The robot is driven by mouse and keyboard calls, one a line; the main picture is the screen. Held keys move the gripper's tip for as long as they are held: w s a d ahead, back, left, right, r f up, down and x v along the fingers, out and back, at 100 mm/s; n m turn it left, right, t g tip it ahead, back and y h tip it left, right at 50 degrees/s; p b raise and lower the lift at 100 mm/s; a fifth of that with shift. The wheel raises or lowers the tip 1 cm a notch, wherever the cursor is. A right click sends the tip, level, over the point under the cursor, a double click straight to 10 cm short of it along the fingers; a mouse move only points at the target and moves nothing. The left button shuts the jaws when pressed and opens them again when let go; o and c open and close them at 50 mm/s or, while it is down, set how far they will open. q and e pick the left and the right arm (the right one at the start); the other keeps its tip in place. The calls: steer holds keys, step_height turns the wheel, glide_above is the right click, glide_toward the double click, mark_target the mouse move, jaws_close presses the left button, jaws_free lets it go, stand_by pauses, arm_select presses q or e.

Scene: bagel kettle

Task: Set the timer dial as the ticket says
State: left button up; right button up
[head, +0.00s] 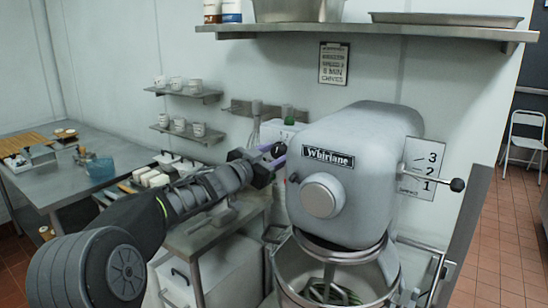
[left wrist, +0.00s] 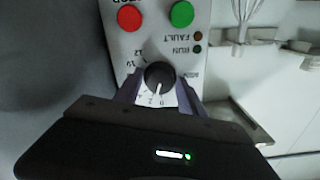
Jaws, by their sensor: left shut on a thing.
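The timer dial (left wrist: 160,76) is a dark round knob on a pale control panel, with numbers around it. The panel appears upside down in the left wrist view. The dial's white pointer line points down in the picture, near the low numbers; I cannot read its exact setting. My left gripper (left wrist: 160,92) is shut on the dial, one finger on each side. In the head view my left gripper (head: 278,157) is at the mixer's left side and hides the dial. The ticket (head: 334,63) hangs on the wall; a line looks like "8 MIN", but its text is small. My right gripper is out of view.
A red button (left wrist: 130,18) and a green button (left wrist: 181,14) sit close to the dial. The big grey mixer (head: 350,170) stands right of my gripper, with its speed lever (head: 457,185) and bowl (head: 335,290). A whisk (head: 256,118) hangs behind. A metal shelf (head: 370,30) is above.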

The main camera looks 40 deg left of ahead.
arm_select(q)
steer(key=m+b, duration=0.2)
steer(key=m, duration=0.3)
steer(key=shift+f+m, duration=0.1)
steer(key=shift+m, duration=0.2)
steer(key=m+b, duration=0.1)
steer(key=m, duration=0.4)
steer(key=shift+b, duration=0.4)
steer(key=o, duration=1.2)
steer(key=shift+s, duration=0.15)
steer(key=s+b, duration=0.1)
steer(key=s, duration=0.6)
steer(key=shift+s+d, duration=0.1)
steer(key=shift+s, duration=0.15)
